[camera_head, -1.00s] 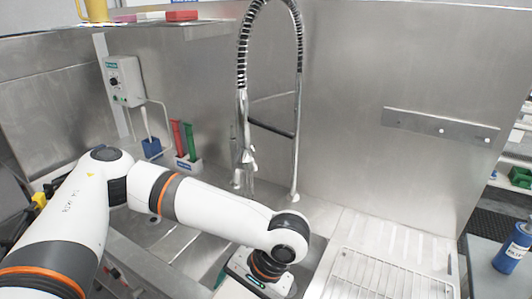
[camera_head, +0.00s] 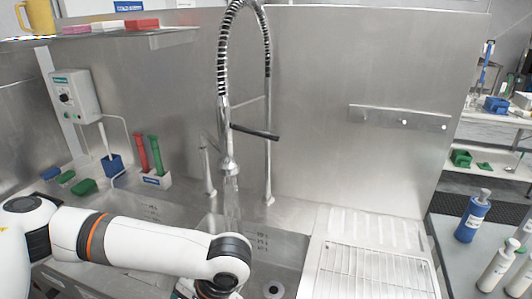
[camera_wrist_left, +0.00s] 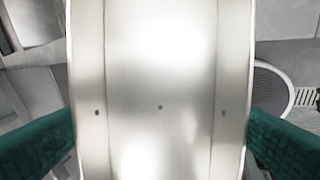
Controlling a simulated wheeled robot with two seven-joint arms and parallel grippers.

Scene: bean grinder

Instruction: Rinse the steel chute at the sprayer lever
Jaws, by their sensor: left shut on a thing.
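My left arm reaches in from the left in the head view, and its gripper is cut off at the bottom edge. In the left wrist view the two green pads of my left gripper (camera_wrist_left: 160,140) are shut on the steel chute (camera_wrist_left: 160,55), a broad shiny channel filling the middle. The chute is not clearly visible in the head view. The sprayer head (camera_head: 229,166) hangs above the sink, up and right of my arm's end, with a dark lever (camera_head: 256,133) sticking out to the right. A pale streak hangs below it; I cannot tell if it is water. My right gripper is not in view.
The sink (camera_head: 268,243) lies below the sprayer. A drainboard with a wire rack (camera_head: 370,270) is on its right. Red and green brushes (camera_head: 148,154) stand in a holder at the left. A steel wall (camera_head: 350,160) closes the back. A blue bottle (camera_head: 473,218) stands far right.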

